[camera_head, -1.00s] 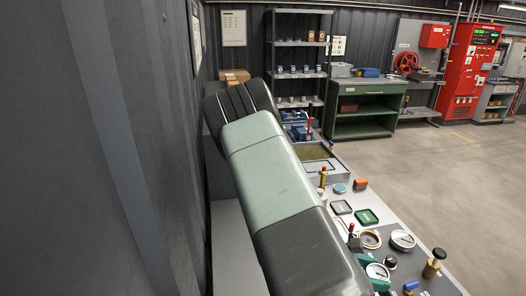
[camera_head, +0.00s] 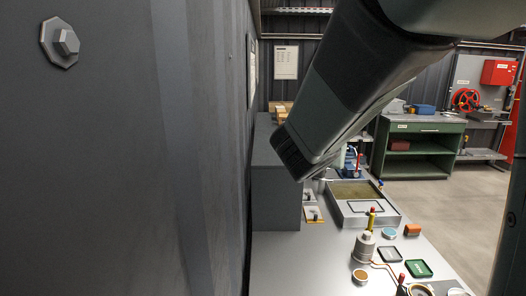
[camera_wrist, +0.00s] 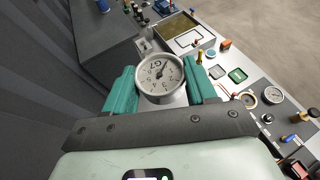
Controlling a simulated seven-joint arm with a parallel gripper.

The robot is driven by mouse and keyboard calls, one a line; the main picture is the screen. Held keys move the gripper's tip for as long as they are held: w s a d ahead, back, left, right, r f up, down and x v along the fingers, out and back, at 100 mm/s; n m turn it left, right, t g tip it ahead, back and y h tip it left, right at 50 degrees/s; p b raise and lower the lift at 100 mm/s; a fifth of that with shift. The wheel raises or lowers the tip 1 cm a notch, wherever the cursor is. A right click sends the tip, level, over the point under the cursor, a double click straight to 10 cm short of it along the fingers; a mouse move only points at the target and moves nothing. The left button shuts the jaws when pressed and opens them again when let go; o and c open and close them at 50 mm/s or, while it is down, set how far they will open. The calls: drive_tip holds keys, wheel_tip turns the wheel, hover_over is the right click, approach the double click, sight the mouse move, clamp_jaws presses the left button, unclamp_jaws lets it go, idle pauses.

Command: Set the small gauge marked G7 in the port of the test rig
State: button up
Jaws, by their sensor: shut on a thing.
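My gripper (camera_wrist: 160,84) has teal fingers shut on a small round gauge (camera_wrist: 158,73) in the wrist view. The gauge has a white dial, a grey rim and a dark needle; its marking reads G7, turned nearly upside down. It is held above the bench, apart from the things on it. In the head view my gripper and the gauge are out of sight, and my arm covers the upper middle. I cannot tell for sure which fixture is the test rig or where its port is.
A tray with a brownish inside (camera_head: 352,190) stands on the grey bench (camera_head: 290,262). Nearer are a grey cylinder (camera_head: 364,247), a green tray (camera_head: 418,268) and an orange block (camera_head: 412,230). The wrist view shows another gauge (camera_wrist: 273,94) and a brass fitting (camera_wrist: 302,117) at right. A wall runs along the left.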

wheel_tip(320, 180, up, 4)
drive_tip(key=a+n+y, duration=0.1)
drive_tip(key=a+y, duration=0.1)
drive_tip(key=w+d+f+m+g+h, duration=0.2)
drive_tip(key=d+f+m+g+h, duration=0.15)
drive_tip(key=d+f, duration=0.6)
drive_tip(key=w+d+f+m+g+h, duration=0.25)
drive_tip(key=d+f+m+h, duration=0.2)
drive_tip(key=d+f, duration=0.55)
drive_tip(key=s+d+f+m+g, duration=0.1)
drive_tip(key=s+d+f, duration=0.1)
drive_tip(key=d+f, duration=0.3)
drive_tip(key=s+d+f+m+g+h, duration=0.1)
drive_tip(key=d+f, duration=0.3)
drive_tip(key=f, duration=0.4)
drive_tip(key=s+d+f+m+g, duration=0.2)
drive_tip(key=s+d+f, duration=0.1)
drive_tip(key=d+f, duration=0.2)
drive_tip(key=shift+s+d+f+m+g+h, duration=0.2)
drive_tip(key=shift+d+f+m+g+h, duration=0.2)
drive_tip(key=shift+f, duration=0.3)
drive_tip(key=shift+a+f, duration=0.1)
drive_tip(key=shift+f, duration=2.05)
